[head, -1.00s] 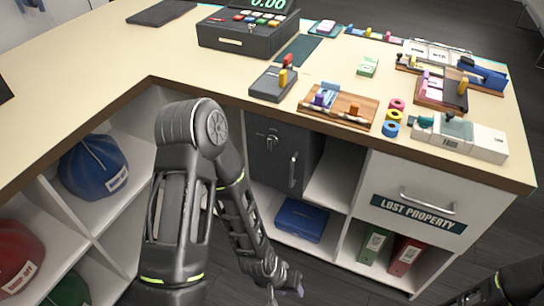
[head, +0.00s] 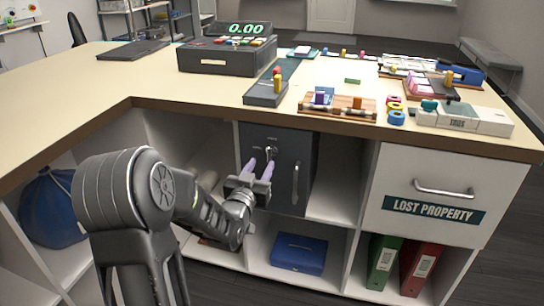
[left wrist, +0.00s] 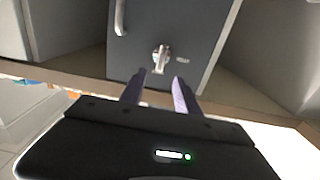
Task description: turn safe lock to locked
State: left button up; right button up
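The dark grey safe (head: 290,190) sits in the shelf under the counter, with its door shut and a vertical bar handle (head: 295,183) on it. Its small metal lock knob (head: 270,152) is at the upper left of the door. In the left wrist view the lock knob (left wrist: 160,58) is just beyond my fingertips, and the safe (left wrist: 190,30) appears upside down. My left gripper (head: 259,168) points at the knob, its two pale purple fingers apart with nothing between them. The fingers look short of the knob. My right gripper is out of view.
A white drawer labelled LOST PROPERTY (head: 433,209) is right of the safe. A blue box (head: 299,253) lies in the compartment below. The counter edge (head: 300,122) overhangs above. A cash register (head: 227,56) and stationery stand on the counter.

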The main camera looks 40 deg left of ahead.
aim_at(269, 152)
pick_arm(q)
jog(key=x, duration=0.7)
jog(key=shift+w+a, duration=0.15)
jog(key=shift+w, duration=0.2)
jog(key=shift+c, duration=0.5)
grip_shut()
